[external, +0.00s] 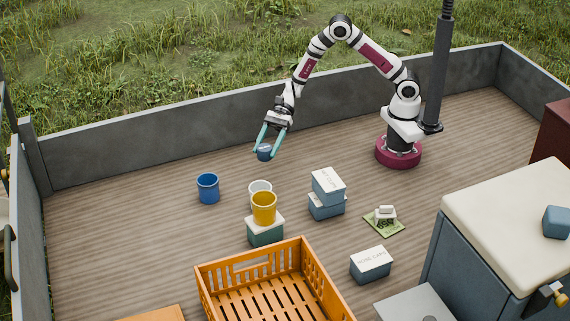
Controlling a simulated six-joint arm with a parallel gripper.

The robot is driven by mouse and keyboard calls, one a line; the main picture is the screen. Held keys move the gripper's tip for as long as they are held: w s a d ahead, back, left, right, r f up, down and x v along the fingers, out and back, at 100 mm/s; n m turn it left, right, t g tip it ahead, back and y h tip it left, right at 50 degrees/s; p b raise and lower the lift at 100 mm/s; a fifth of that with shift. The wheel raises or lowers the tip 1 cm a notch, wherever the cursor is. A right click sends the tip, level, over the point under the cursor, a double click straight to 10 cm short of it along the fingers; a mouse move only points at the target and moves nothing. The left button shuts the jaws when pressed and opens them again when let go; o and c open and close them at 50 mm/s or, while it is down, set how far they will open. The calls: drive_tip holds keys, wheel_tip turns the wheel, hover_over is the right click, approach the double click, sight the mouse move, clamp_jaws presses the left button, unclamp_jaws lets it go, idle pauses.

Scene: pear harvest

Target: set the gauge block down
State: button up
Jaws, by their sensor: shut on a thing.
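My gripper (266,150) points down above the deck at the centre-left, with its two teal fingers on either side of a small blue-grey piece. It is shut on this piece, which I take for the gauge block (264,154). The block sits low between the fingertips and is partly covered by them. Whether its underside touches the deck or hangs just above it, I cannot tell.
A blue cup (208,188) stands to the left. Deck around the gripper is clear.

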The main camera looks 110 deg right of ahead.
hover_over(280, 177)
wheel_tip(280, 177, down, 10)
drive_tip(key=shift+a, duration=0.15)
drive_tip(key=o, duration=1.4)
drive_tip(key=shift+f, duration=0.1)
